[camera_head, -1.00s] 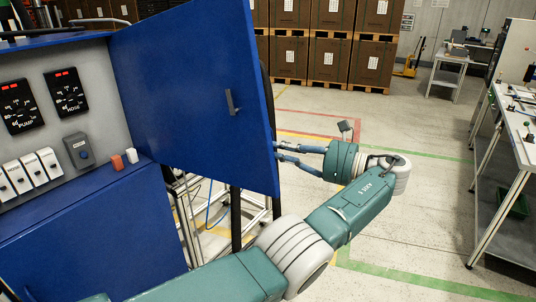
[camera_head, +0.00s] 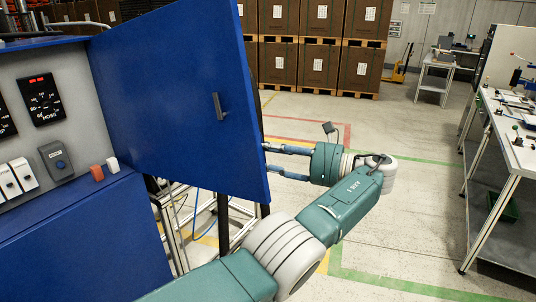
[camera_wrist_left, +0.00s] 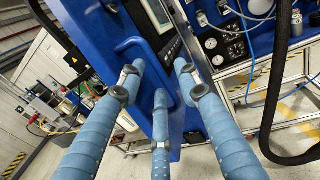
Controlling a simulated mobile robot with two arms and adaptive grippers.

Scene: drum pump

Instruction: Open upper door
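The upper door (camera_head: 165,110) is a blue panel swung out from the cabinet, its inner face and dark latch (camera_head: 219,107) towards me. My left arm reaches around its free edge. My left gripper (camera_head: 272,160) points left at the door's far side, its fingertips hidden behind the edge. In the left wrist view, the three blue fingers of the left gripper (camera_wrist_left: 160,80) are spread apart with nothing between their tips. Beyond them is a blue panel with a screen and a blue handle (camera_wrist_left: 128,45). I cannot tell whether a finger touches it. My right gripper is not in view.
The cabinet's grey control panel (camera_head: 60,105) has gauges and switches. A blue lower panel (camera_head: 90,240) lies below. A metal frame and dark post (camera_head: 224,220) stand behind the door. A workbench (camera_head: 510,150) is at the right. Open floor lies between.

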